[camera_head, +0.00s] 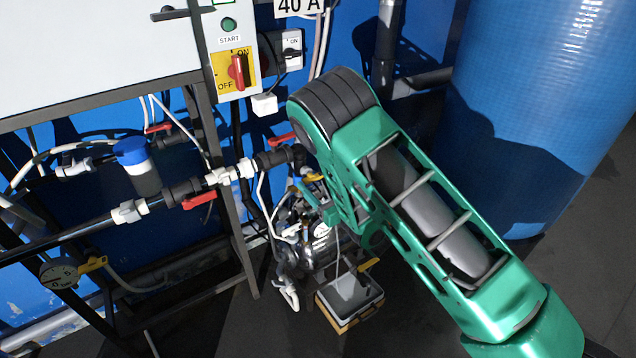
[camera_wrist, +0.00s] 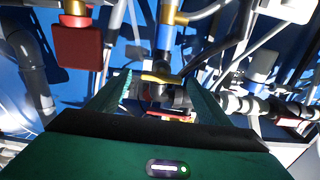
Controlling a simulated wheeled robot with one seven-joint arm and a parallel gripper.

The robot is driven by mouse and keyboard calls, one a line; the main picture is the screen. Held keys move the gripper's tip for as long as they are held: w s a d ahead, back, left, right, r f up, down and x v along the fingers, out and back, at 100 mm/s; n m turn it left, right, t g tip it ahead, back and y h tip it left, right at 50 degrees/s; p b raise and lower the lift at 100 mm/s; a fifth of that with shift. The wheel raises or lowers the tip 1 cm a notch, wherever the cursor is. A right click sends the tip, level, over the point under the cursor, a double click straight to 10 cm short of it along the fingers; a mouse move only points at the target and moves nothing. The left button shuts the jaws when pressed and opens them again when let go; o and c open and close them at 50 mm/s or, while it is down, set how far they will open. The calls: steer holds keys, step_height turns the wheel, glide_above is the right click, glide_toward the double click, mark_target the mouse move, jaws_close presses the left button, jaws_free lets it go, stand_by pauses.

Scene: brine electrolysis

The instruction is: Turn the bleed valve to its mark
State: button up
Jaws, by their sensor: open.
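A small valve with a yellow handle (camera_wrist: 160,79), which I take to be the bleed valve, sits on a blue and brass vertical pipe in the wrist view. My gripper (camera_wrist: 158,88) is open, with one green finger on each side of this valve. I cannot tell whether either finger touches the handle. In the head view a yellow handle (camera_head: 314,177) shows beside my arm, near the end of the black pipe. My gripper is mostly hidden there behind my green arm. I cannot make out the mark.
Red-handled valves (camera_head: 199,200) sit on the pipes at left, near a blue-capped filter (camera_head: 131,151). A white control box (camera_head: 95,45) is above, a large blue tank (camera_head: 535,110) at right. A red block (camera_wrist: 78,46) is close at upper left.

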steer(key=shift+w+a, duration=0.35)
steer(key=shift+w, duration=0.2)
steer(key=c, duration=1)
steer(key=shift+c, duration=0.2)
